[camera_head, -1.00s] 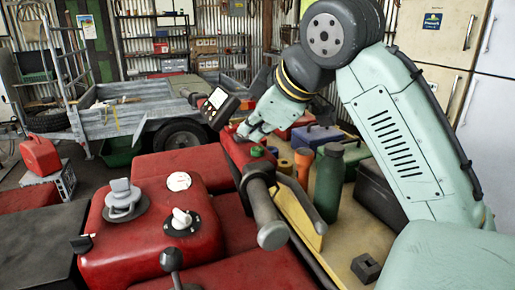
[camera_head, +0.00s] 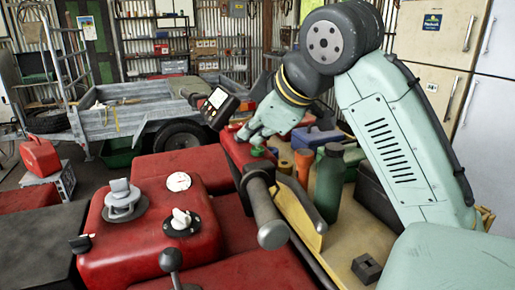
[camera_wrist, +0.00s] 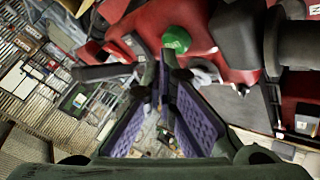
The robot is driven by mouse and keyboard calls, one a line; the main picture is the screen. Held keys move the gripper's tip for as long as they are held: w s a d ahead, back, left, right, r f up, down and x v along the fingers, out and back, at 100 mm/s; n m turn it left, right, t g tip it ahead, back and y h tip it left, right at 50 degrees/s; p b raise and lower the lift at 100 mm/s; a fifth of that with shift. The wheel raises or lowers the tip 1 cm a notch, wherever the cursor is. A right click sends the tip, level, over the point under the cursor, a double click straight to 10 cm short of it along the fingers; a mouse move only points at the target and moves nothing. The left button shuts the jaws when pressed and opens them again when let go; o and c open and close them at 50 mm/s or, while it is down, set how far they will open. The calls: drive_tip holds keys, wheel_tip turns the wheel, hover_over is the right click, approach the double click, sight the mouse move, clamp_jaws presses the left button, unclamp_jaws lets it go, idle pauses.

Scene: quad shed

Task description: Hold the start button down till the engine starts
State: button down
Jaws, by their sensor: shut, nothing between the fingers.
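A green button (camera_head: 257,151) sits on the red switch housing (camera_head: 235,152) beside the black handlebar grip (camera_head: 268,215). In the wrist view the green button (camera_wrist: 177,39) is a round cap on the red housing, just above the fingertips in the picture and apart from them there. My gripper (camera_head: 243,134) is shut and empty, its tips over the far end of the housing. In the wrist view the tips of my gripper (camera_wrist: 172,75) are close together. I cannot tell whether they touch the housing. No label on the button is readable.
A dark display unit (camera_head: 219,107) stands close to the left of my gripper. A green bottle (camera_head: 328,183) and orange containers (camera_head: 303,163) stand on the bench to the right. A red tank with a white knob (camera_head: 182,222) is in front. A trailer (camera_head: 110,120) stands behind.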

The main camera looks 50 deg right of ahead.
sight(254, 150)
drive_tip(key=shift+f+b, duration=0.3)
drive_tip(key=shift+f, duration=0.2)
idle(2.0)
drive_tip(key=shift+r+p, duration=0.85)
drive_tip(key=shift+r, duration=0.1)
drive_tip(key=shift+r+p, duration=0.85)
drive_tip(key=shift+r, duration=1.65)
